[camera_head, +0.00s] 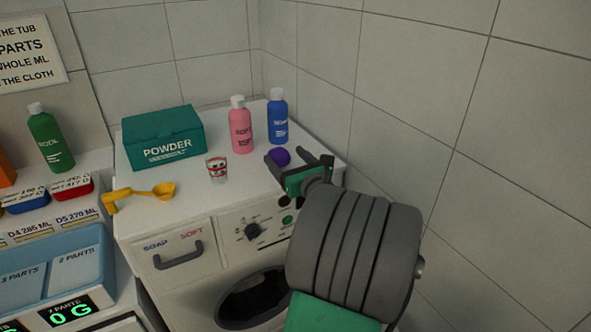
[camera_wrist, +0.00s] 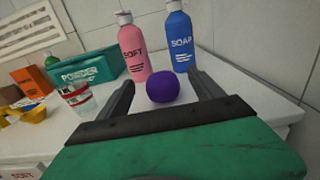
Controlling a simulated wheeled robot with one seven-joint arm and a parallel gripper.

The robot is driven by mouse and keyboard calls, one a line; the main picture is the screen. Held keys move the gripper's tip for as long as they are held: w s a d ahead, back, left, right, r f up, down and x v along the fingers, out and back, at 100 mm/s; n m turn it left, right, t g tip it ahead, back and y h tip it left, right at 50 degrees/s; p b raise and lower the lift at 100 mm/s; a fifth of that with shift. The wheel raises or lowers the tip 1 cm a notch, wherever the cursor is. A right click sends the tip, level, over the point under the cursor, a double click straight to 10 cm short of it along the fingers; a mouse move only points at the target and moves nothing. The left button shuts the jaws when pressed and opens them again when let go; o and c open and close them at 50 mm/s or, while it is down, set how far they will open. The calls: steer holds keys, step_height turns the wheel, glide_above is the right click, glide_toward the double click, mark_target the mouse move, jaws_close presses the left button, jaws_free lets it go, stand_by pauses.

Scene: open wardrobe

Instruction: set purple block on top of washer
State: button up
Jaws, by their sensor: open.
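The purple block (camera_head: 280,156) looks rounded, almost like a ball. It appears to rest on the white top of the washer (camera_head: 190,212), toward the right side. My gripper (camera_head: 298,158) is at the washer's right front edge with its jaws open. In the wrist view, the purple block (camera_wrist: 163,89) lies between the two spread fingers of my gripper (camera_wrist: 160,77), with a visible gap on each side. The block's underside is hard to see.
A pink bottle (camera_head: 240,128) and a blue bottle (camera_head: 277,115) stand behind the block. A glass (camera_head: 217,169), yellow scoop (camera_head: 150,192) and green powder box (camera_head: 163,138) are farther left. Tiled walls rise behind and to the right.

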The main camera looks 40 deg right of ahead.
steer(key=v, duration=0.7)
steer(key=shift+b, duration=0.3)
